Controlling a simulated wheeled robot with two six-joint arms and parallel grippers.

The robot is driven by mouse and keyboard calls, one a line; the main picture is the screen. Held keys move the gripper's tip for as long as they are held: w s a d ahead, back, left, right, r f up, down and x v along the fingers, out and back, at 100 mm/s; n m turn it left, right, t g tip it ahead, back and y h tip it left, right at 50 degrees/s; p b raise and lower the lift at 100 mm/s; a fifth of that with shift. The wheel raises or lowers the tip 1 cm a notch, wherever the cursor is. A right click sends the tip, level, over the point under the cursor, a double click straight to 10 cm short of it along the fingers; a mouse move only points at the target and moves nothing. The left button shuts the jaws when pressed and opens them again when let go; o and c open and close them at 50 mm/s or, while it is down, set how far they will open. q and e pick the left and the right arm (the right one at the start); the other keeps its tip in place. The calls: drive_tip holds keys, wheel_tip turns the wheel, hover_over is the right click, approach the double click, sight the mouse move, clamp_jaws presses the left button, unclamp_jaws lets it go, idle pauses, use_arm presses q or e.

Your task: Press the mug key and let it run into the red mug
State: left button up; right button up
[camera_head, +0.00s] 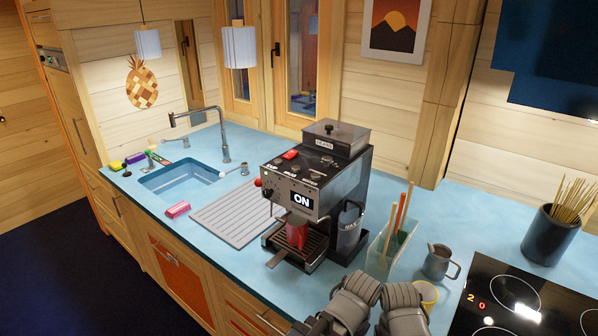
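The black and steel coffee machine (352,180) stands on the blue counter, and its display (302,201) reads ON. Several small keys with white labels sit on its sloping top panel (305,168); the labels are too small to read surely, so I cannot pick out the mug key. The red mug (297,236) stands on the drip grate (290,251) under the spout area; its top is partly hidden by the machine. Two grey parts of my arms show at the bottom edge, in front of and to the right of the machine. No gripper fingers can be made out.
A clear box (377,262) with upright utensils, a grey pitcher (437,263) and a yellow cup (425,294) stand right of the machine. The hob (512,293) is at the lower right. A sink (180,178) and grey drainboard (235,215) lie left.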

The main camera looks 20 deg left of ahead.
idle(0.4)
use_arm(q)
clamp_jaws()
idle(0.4)
idle(1.1)
